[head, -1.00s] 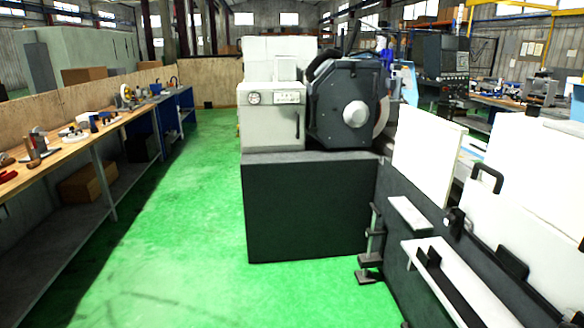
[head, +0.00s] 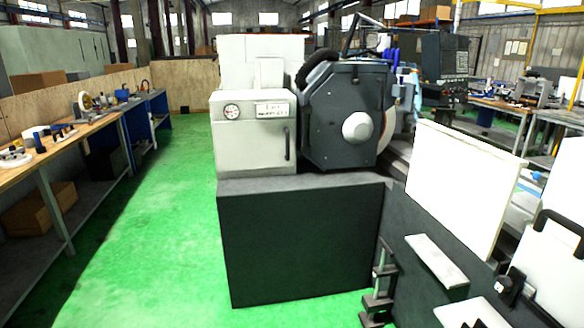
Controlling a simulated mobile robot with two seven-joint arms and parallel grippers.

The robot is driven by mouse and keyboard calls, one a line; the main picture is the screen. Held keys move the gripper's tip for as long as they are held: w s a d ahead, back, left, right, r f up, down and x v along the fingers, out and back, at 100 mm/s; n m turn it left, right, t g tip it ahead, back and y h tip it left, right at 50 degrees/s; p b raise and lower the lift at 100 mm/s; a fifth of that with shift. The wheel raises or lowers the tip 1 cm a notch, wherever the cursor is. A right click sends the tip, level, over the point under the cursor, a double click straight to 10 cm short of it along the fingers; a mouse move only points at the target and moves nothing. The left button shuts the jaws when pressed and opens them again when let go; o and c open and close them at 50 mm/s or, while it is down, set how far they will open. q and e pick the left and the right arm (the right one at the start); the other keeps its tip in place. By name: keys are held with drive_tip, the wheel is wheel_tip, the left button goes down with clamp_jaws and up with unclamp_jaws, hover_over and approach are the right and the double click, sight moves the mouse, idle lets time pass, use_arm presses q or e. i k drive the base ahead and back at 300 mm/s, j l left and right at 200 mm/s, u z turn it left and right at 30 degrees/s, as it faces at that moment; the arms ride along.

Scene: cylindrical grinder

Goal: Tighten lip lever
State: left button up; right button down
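The cylindrical grinder stands ahead and to the right. Its dark grinding wheel housing (head: 341,115) has a round light hub on its face. A white cabinet (head: 254,134) with a gauge and a dark handle stands left of the housing, on a dark base (head: 303,243). White guard panels (head: 459,188) run along the right side. I cannot make out which part is the lip lever. Neither of my grippers is in view.
A wooden workbench (head: 65,148) with tools runs along the left wall. The green floor (head: 172,215) between bench and grinder is clear. A dark stand (head: 379,285) is beside the grinder base. A control panel (head: 445,62) and more benches are behind on the right.

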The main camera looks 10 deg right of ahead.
sight(419, 116)
drive_tip(key=i+z, duration=0.3)
drive_tip(key=i, duration=0.95)
drive_tip(key=i+l+u, duration=0.1)
drive_tip(key=i, duration=0.3)
drive_tip(key=i+l+u, duration=0.15)
drive_tip(key=i, duration=0.3)
drive_tip(key=l, duration=0.1)
